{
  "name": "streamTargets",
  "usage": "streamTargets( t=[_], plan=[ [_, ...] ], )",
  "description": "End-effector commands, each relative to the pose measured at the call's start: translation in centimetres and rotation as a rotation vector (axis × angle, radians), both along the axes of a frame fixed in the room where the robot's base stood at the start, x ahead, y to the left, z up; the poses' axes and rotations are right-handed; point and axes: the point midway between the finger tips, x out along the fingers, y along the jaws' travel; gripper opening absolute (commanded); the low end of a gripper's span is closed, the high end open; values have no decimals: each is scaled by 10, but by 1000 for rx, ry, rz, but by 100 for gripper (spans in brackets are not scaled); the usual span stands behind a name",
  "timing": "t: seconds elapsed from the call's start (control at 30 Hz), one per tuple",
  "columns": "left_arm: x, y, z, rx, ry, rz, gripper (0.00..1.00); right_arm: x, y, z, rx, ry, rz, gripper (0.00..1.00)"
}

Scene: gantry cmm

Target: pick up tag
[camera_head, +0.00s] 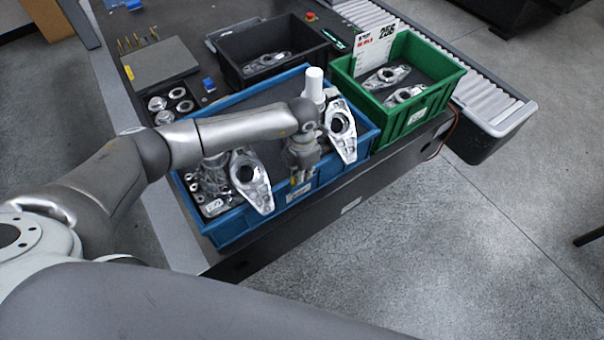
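A white card tag (374,50) with red and black print, including large black digits, stands upright at the back left corner of the green crate (432,107). A smaller white label (299,191) is on the front wall of the blue crate (237,228). My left gripper (300,179) points down at that front wall, just above or in front of the label. It is well to the left of and nearer than the upright card. Its fingertips are small and partly blend with the label, so their opening is unclear. My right gripper is not in view.
The blue crate holds several metal castings (250,180) and small parts. The green crate holds metal castings (387,77). A black crate (262,45) stands behind. A roller conveyor (480,90) runs along the right. Open floor (450,240) lies in front.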

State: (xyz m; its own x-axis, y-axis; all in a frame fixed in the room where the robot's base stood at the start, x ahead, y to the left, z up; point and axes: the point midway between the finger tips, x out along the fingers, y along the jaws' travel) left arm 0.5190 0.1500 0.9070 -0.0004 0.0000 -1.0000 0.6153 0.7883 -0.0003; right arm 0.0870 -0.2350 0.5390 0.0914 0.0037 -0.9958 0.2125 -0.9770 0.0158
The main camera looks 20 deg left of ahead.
Motion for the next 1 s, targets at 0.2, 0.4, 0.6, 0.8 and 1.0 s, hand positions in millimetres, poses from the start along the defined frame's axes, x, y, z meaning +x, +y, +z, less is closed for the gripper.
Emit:
streamTargets(
  t=[0.2, 0.4, 0.6, 0.8, 1.0],
  plan=[
    [1, 0, 12, -1, -3, 0, 0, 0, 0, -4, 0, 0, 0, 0],
    [-6, -1, 36, 0, -2, -3, 0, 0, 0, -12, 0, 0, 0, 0],
    [-30, -4, 65, -2, -6, -4, 0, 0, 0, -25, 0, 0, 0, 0],
    [-65, -8, 93, -1, -3, -4, 0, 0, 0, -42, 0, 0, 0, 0],
    [-101, -13, 110, 0, -2, -4, 0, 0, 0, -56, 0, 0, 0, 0]
  ],
)
